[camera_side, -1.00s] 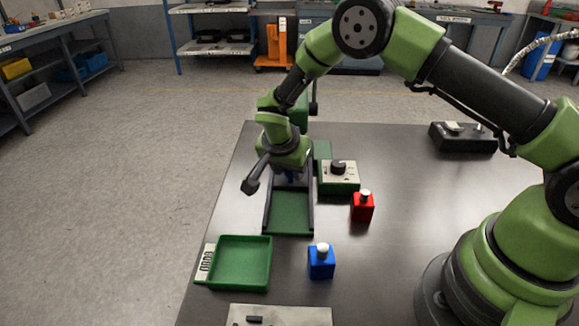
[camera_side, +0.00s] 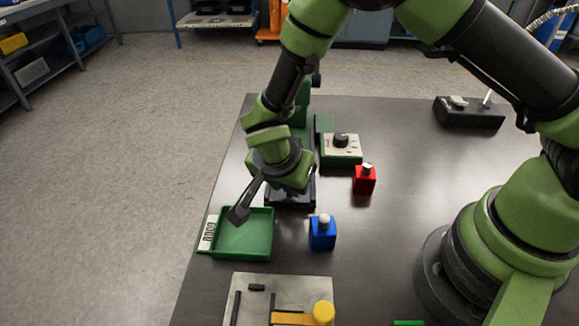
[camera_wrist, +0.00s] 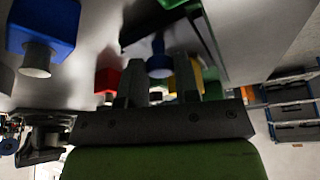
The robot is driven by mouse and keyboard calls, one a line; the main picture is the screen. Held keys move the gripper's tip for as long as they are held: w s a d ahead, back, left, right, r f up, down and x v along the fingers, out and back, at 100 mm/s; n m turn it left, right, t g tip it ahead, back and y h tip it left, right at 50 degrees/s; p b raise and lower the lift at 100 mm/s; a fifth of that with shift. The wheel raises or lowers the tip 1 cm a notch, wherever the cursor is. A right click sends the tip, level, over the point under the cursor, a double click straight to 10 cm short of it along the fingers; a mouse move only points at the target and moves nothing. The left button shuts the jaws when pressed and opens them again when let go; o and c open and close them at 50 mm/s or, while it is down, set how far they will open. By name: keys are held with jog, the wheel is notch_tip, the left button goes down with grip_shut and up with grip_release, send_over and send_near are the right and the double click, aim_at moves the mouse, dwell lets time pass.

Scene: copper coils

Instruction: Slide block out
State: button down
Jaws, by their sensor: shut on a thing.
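My gripper (camera_side: 288,188) is low over the near end of a dark-railed track with a green floor in the side view. In the wrist view its two fingers (camera_wrist: 161,82) stand on either side of a blue knob-like piece (camera_wrist: 158,63), and it is shut on this piece. The side view shows only a little blue under the gripper; the body of the block is largely hidden by my wrist. The dark track (camera_side: 291,206) shows at its near edge, below the gripper.
A green tray (camera_side: 243,256) lies just left and nearer. A blue block with a white knob (camera_side: 322,236) and a red block (camera_side: 365,182) stand to the right. A metal plate (camera_side: 250,300) lies in front.

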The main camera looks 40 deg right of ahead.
jog(key=shift+s+a, duration=0.15)
jog(key=c, duration=0.9)
grip_release()
jog(key=shift+o, duration=0.2)
jog(key=v, duration=0.9)
jog(key=shift+r, duration=0.4)
jog(key=shift+a, duration=0.1)
jog(key=s+d+r+n+y, duration=0.2)
jog(key=d+r, duration=0.3)
jog(key=r, duration=0.4)
jog(key=s+d+r+n+t+y, duration=0.4)
jog(key=s+r, duration=0.5)
jog(key=s, duration=0.4)
jog(key=d+n+t, duration=0.1)
jog(key=d+n, duration=0.1)
jog(key=n, duration=0.1)
jog(key=shift+s+n, duration=0.15)
jog(key=shift+n, duration=0.15)
